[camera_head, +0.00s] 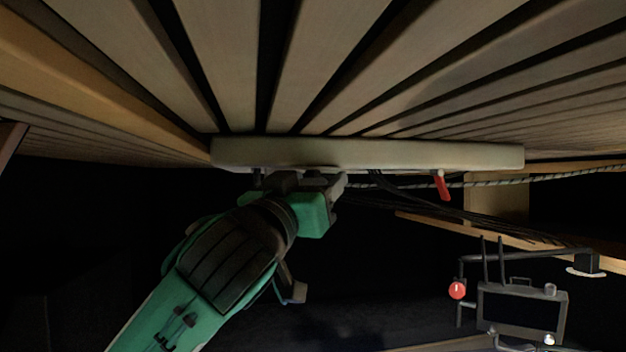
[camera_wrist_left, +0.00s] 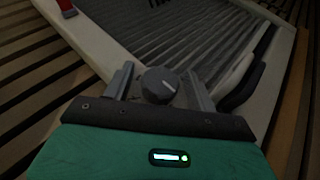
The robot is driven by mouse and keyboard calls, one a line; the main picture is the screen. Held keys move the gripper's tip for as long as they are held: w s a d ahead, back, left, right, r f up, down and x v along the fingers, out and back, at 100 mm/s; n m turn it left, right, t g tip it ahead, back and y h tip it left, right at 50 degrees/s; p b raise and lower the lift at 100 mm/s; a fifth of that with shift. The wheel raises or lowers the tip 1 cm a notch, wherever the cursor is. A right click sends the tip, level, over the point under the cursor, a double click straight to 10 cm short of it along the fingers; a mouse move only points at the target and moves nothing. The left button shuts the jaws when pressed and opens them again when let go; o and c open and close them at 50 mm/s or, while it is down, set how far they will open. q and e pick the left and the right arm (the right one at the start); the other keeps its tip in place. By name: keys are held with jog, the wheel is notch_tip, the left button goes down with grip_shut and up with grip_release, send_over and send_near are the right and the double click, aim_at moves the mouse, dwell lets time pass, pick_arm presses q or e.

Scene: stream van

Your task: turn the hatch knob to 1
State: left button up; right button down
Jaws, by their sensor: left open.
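The hatch knob (camera_wrist_left: 160,84) is a dark grey round dial with a short pale pointer line, in the middle of the left wrist view. The line slants toward the lower right in that view; I cannot read any numbers around it. My left gripper (camera_wrist_left: 159,76) is open, with one finger on each side of the knob; I cannot tell if they touch it. In the head view my left gripper (camera_head: 305,182) is raised to the underside of the hatch's pale frame (camera_head: 370,153), and the knob is hidden there. My right gripper is in neither view.
A red handle (camera_head: 442,185) hangs from the frame at the right; it also shows in the left wrist view (camera_wrist_left: 66,8). Dark cables and a rope (camera_head: 540,177) run behind. A dark equipment box (camera_head: 522,310) stands lower right. Wooden slats (camera_head: 330,60) cover the ceiling.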

pick_arm(q)
jog(key=c, duration=1)
jog(key=shift+f+y+b, duration=0.15)
jog(key=shift+y+b, duration=0.25)
jog(key=shift+b, duration=0.15)
jog(key=n+y+b, duration=0.2)
jog(key=y+b, duration=0.1)
jog(key=y, duration=0.2)
jog(key=n+t+y+b, duration=0.1)
jog(key=n+y+b, duration=0.2)
jog(key=y+b, duration=0.1)
jog(key=n+y+b, duration=0.3)
jog(key=y, duration=0.3)
jog(key=shift+f+b, duration=0.15)
jog(key=shift+b, duration=0.25)
jog(key=n+g+y+b, duration=0.1)
jog(key=n+y, duration=0.1)
jog(key=y, duration=0.2)
jog(key=shift+n+y+b, duration=0.3)
jog(key=shift+n+b, duration=0.05)
jog(key=shift+n, duration=0.05)
jog(key=shift+r+n+g+y, duration=0.25)
jog(key=shift+n+g+y, duration=0.15)
jog(key=shift+g+y, duration=0.3)
jog(key=shift+y, duration=0.4)
jog(key=o, duration=1)
